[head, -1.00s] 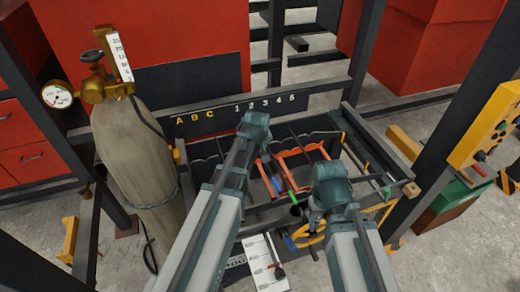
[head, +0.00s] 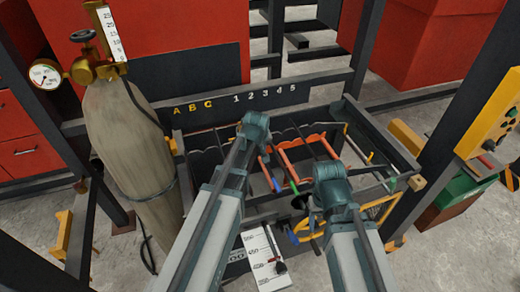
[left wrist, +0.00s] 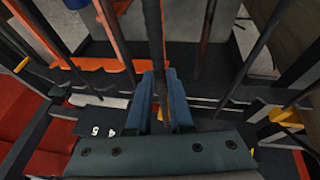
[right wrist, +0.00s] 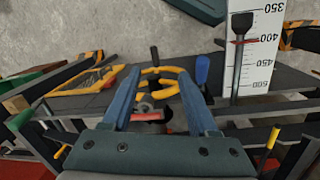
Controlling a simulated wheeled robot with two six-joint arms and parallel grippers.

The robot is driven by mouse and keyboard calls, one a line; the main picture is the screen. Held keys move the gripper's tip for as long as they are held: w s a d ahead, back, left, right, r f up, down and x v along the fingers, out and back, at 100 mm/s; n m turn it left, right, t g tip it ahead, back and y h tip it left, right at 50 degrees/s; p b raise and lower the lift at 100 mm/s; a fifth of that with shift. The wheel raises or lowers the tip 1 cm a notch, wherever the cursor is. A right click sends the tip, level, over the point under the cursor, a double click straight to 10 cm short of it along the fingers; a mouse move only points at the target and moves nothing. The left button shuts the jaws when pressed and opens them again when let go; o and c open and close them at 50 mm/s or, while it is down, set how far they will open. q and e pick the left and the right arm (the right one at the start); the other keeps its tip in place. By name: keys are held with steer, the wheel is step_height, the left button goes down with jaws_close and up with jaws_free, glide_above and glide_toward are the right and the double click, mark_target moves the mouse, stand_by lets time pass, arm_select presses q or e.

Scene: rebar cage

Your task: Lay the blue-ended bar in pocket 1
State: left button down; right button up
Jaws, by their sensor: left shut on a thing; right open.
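My left gripper (left wrist: 162,80) is shut on a dark bar (left wrist: 153,30), which runs between its blue fingers. In the head view my left arm hides this gripper. A blue bar end (head: 276,184) shows just below it there, beside a green bar end (head: 294,186); I cannot tell for sure that the blue end belongs to the held bar. The label strip (head: 235,103) bears A B C and 1 to 5; pocket 1 is mostly hidden behind my left arm. My right gripper (right wrist: 160,75) is open and empty, above a yellow-handled tool (right wrist: 178,88).
A gas cylinder (head: 135,150) stands close at the left. Orange notched supports (head: 297,152) and other bars lie in the dark frame. A white scale board (head: 262,258) is at the front. A yellow control panel (head: 487,120) stands at the right.

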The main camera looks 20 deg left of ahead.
arm_select(q)
steer(key=shift+f+b, duration=2.25)
steer(key=shift+f, duration=0.2)
steer(key=c, duration=0.7)
jaws_free()
steer(key=shift+c, duration=0.2)
steer(key=shift+r, duration=0.15)
steer(key=a+p+v, duration=0.1)
steer(key=p+v, duration=1.1)
steer(key=v, duration=0.1)
steer(key=shift+s+d+r, duration=0.15)
steer(key=shift+d+r, duration=0.1)
steer(key=shift+d, duration=0.25)
